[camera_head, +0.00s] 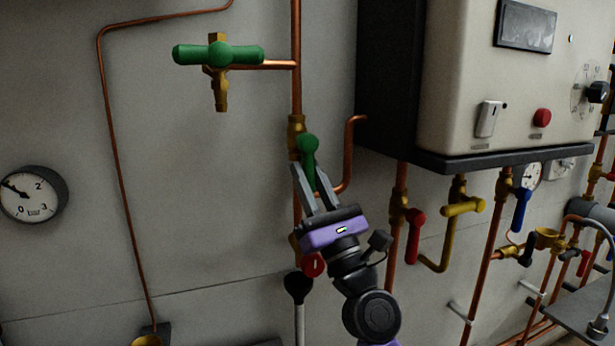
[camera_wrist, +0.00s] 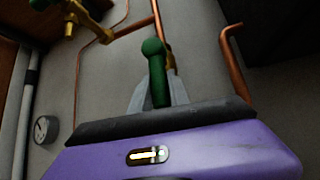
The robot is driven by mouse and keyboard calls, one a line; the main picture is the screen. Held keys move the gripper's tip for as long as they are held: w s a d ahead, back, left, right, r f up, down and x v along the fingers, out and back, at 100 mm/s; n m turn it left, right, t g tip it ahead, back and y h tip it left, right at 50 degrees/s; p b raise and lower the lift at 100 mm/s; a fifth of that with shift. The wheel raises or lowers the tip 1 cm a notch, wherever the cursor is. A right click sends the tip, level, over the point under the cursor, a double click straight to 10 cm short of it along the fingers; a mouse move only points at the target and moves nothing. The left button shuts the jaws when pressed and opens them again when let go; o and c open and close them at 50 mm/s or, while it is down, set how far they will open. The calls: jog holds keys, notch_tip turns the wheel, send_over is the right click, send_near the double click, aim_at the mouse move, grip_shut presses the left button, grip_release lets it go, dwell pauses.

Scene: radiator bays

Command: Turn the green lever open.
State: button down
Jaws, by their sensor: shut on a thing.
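The green lever (camera_head: 308,150) sits on a brass valve (camera_head: 294,130) on the vertical copper pipe. Its rounded head is at the top and its handle slants down between my fingers. My gripper (camera_head: 310,187) reaches up from below and is shut on the green lever's handle. In the wrist view the green lever (camera_wrist: 154,72) stands upright between the two grey fingers (camera_wrist: 157,93). The lower end of the handle is partly hidden by my gripper.
A green T-handle tap (camera_head: 218,54) is above left. A boiler (camera_head: 510,80) juts out at the right, with red (camera_head: 415,232), yellow (camera_head: 463,207) and blue (camera_head: 521,208) levers below. A black-knobbed rod (camera_head: 298,286) and a red round part (camera_head: 313,265) are close below my gripper. Wall at left is mostly clear.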

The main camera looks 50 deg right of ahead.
aim_at(312, 186)
dwell(0.3)
jog(key=c, duration=1.3)
grip_release()
jog(key=shift+o, duration=0.2)
jog(key=shift+f, duration=0.1)
jog(key=b+v, duration=0.4)
jog(key=v, duration=0.3)
jog(key=shift+s+f, duration=0.15)
jog(key=shift+s, duration=0.15)
